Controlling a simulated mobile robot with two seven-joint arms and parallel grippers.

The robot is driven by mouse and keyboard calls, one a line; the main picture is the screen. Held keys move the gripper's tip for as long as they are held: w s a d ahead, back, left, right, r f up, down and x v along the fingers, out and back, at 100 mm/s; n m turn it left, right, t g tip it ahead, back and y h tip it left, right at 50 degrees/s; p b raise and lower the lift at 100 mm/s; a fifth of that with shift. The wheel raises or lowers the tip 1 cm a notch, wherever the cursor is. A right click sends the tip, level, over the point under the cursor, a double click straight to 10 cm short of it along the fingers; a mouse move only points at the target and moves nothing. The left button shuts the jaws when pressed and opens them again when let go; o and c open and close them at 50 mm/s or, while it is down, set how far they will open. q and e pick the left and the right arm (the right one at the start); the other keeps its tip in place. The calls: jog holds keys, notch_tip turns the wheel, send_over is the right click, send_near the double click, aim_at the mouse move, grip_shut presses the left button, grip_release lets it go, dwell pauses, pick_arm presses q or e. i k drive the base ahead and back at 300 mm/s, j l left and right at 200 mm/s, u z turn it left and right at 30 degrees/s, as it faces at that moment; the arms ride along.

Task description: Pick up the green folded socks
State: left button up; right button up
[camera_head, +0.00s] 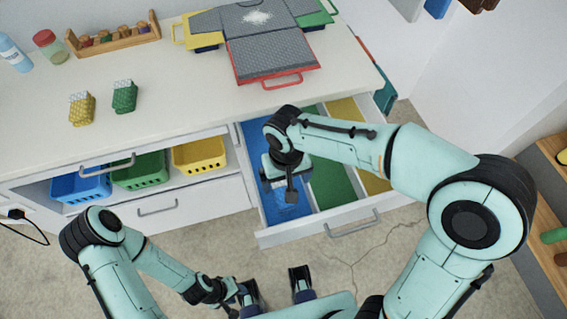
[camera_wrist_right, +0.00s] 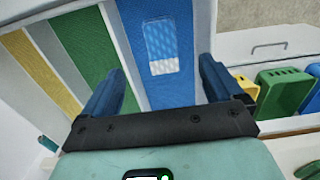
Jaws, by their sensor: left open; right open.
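The green folded socks (camera_head: 125,96), with a pale top, stand on the white counter, right of the yellow folded socks (camera_head: 82,108). My right gripper (camera_head: 284,186) is open above the blue compartment of the open drawer, well to the right of and below the green socks in the picture. In the right wrist view its open fingers (camera_wrist_right: 160,85) have nothing between them. A blue item with a white end (camera_wrist_right: 162,42) lies in the blue compartment beyond them. My left gripper (camera_head: 275,288) is open and empty, low in front of the cabinet.
The open drawer (camera_head: 345,216) has blue, green and yellow compartments. Blue (camera_head: 80,187), green (camera_head: 140,170) and yellow (camera_head: 200,155) baskets sit on the shelf below the counter. A grey shirt (camera_head: 265,50) on a folding board, a wooden rack (camera_head: 115,36), a jar and a bottle stand on the counter.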

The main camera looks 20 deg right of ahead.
aim_at(124, 98)
jog(key=k, duration=1)
